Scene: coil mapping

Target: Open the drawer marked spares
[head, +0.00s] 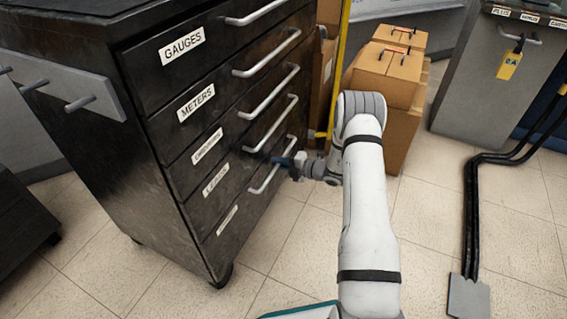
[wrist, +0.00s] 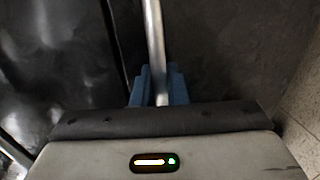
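A black cabinet (head: 85,110) stands at the left in the head view, with several labelled drawers. The top labels read GAUGES (head: 183,44) and METERS (head: 195,98); the lower ones are small, and the bottom label (head: 227,220) is too blurred for me to read as spares. All drawers look flush. My gripper (head: 284,162) is at the bottom drawer's bar handle (head: 260,185), near its far end. In the wrist view, the blue fingers of my gripper (wrist: 159,88) sit close on both sides of the metal handle (wrist: 154,40) and look shut on it.
Cardboard boxes (head: 388,75) are stacked behind my arm, beside a yellow upright (head: 340,60). A grey cabinet (head: 490,75) stands at the right, with black cables (head: 472,215) on the floor. The tiled floor (head: 270,255) before the drawers is clear.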

